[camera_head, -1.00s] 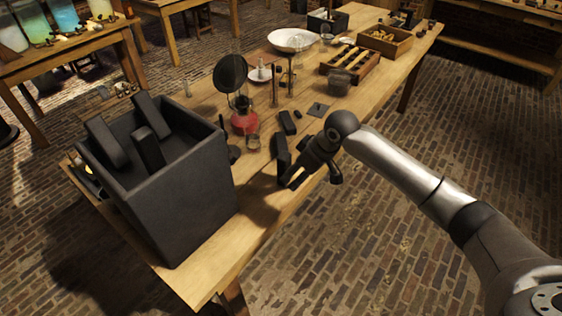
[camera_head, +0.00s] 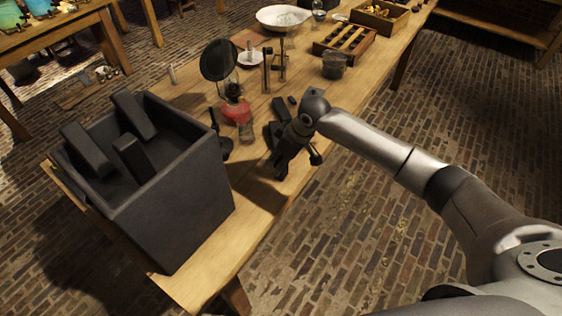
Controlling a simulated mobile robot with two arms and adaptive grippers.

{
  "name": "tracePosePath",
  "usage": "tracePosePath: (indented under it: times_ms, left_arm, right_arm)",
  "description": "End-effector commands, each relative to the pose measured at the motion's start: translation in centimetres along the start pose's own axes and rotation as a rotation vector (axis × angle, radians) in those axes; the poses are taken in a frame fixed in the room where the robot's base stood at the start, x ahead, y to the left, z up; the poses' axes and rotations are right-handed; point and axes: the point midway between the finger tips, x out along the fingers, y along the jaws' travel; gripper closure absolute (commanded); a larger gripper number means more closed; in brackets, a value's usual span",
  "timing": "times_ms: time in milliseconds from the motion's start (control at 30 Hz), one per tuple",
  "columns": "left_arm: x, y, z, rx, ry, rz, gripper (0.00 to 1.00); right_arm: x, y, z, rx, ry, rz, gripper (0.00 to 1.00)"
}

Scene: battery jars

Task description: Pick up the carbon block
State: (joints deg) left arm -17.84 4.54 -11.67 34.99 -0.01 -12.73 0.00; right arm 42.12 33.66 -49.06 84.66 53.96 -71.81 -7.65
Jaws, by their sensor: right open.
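Dark blocks lie on the wooden table near my right gripper (camera_head: 282,168). One dark block (camera_head: 281,110) shows just behind the gripper; another beside it is largely hidden by the gripper, so I cannot tell which is the carbon block. The right gripper points down over the table's right side and is open. Its dark fingers blend with the blocks, and contact with them cannot be made out. Several dark slabs (camera_head: 134,115) stand tilted in the large black square jar (camera_head: 175,210) at the left. My left gripper is not in view.
A red-based lamp with a round dark disc (camera_head: 219,60) stands behind the gripper, between it and the jar. Farther back are a white bowl (camera_head: 283,18), a slotted wooden rack (camera_head: 345,41) and a dark pot (camera_head: 334,65). The table's right edge runs close by the gripper.

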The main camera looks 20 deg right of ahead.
Motion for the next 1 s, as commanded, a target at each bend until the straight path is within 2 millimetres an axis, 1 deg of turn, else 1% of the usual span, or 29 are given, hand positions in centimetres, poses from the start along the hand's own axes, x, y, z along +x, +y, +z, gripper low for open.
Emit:
tracePosePath:
  times_ms: [33, 100, 200, 333, 533, 567, 700, 900, 1000]
  left_arm:
    - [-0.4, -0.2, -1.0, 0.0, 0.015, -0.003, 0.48]
    - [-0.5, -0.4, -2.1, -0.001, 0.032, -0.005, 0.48]
    - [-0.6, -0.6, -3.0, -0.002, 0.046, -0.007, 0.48]
    - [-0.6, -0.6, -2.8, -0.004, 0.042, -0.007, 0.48]
    - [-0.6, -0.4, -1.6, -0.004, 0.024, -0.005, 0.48]
    - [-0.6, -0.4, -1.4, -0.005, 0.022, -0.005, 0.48]
    - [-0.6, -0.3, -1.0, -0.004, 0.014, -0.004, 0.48]
    - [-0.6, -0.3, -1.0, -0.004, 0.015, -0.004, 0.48]
    - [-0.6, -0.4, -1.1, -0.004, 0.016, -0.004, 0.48]
  right_arm:
    - [0.6, -0.1, -0.1, 0.001, -0.001, -0.002, 0.39]
    - [1.6, -0.1, 0.0, 0.002, -0.001, -0.002, 0.39]
    - [2.6, -0.1, 0.0, 0.001, 0.0, -0.002, 0.39]
    - [3.2, 0.0, 0.0, 0.0, 0.0, -0.001, 0.39]
    - [3.2, 0.0, 0.1, 0.0, 0.0, 0.0, 0.39]
    - [3.2, 0.0, 0.1, 0.0, 0.0, 0.0, 0.42]
    - [3.2, 0.0, 0.0, 0.0, 0.0, 0.0, 0.6]
    - [3.2, 0.0, 0.0, 0.0, 0.001, 0.0, 0.86]
    - [3.1, 0.0, 0.0, 0.0, 0.002, 0.0, 0.96]
